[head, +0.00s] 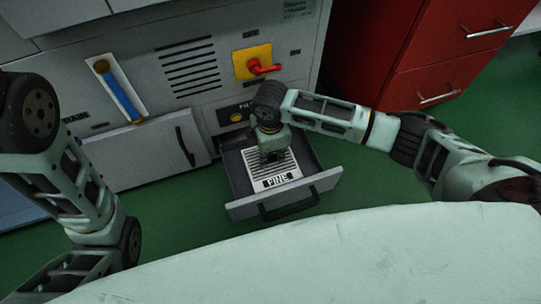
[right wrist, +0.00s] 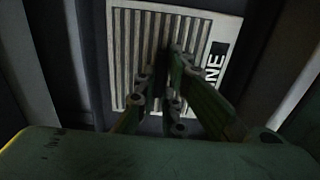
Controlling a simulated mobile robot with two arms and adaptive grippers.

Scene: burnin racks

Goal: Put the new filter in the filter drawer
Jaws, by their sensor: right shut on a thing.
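The filter drawer (head: 328,182) is pulled out low on the machine front, with a dark handle on its face. A white filter (head: 284,183) with dark pleat lines and the word FINE lies flat within the drawer's walls. My right gripper (head: 270,158) reaches down into the drawer over the filter. In the right wrist view its fingers (right wrist: 172,88) are shut on the filter (right wrist: 134,62) at its pleated face. Whether the filter touches the drawer floor is hidden. Of my left side only the arm shows, at the left edge; its gripper is out of view.
The grey machine (head: 215,118) has a yellow panel with a red rotary switch (head: 262,68) above the drawer. A closed door (head: 150,155) with a dark handle is left of it. A red cabinet (head: 420,65) stands at the right. Green floor (head: 370,190) is clear right of the drawer.

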